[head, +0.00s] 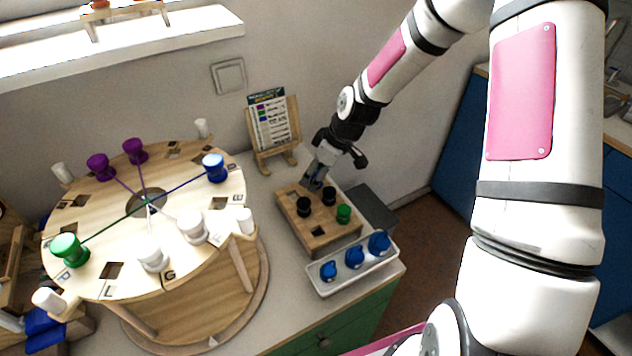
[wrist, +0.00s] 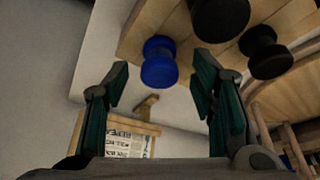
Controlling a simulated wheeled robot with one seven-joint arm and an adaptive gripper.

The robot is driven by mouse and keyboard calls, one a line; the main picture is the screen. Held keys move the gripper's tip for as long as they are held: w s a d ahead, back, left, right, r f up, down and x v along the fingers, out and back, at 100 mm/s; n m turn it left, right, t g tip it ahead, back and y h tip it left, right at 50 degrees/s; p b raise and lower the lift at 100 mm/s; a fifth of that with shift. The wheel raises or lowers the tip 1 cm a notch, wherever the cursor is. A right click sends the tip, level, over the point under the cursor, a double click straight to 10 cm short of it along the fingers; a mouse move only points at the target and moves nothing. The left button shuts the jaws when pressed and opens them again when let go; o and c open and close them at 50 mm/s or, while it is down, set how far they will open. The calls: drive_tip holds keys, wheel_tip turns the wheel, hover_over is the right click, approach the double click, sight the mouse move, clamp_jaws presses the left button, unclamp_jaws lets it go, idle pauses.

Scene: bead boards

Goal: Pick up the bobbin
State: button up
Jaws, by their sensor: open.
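A blue bobbin (wrist: 159,62) stands at the edge of a wooden block (wrist: 140,28) in the wrist view, beside two black bobbins. My gripper (wrist: 163,78) is open, with one finger on each side of the blue bobbin in the picture; I cannot tell whether they touch it. In the head view my gripper (head: 318,168) is at the far end of the wooden block (head: 292,226) and largely hides the blue bobbin. The block also bears two black bobbins (head: 303,206) and a green bobbin (head: 343,214), and shows a square hole near its front.
A white tray (head: 322,291) with three blue bobbins (head: 354,256) stands in front of the block. A round bead board (head: 110,205) with corded bobbins fills the left. A card on a wooden stand (head: 270,122) is behind the block. A dark grey box (head: 373,206) is at its right.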

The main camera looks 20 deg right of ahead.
drive_tip(key=shift+w+a+f, duration=0.1)
drive_tip(key=shift+w+f, duration=0.05)
drive_tip(key=shift+f, duration=0.25)
clamp_jaws()
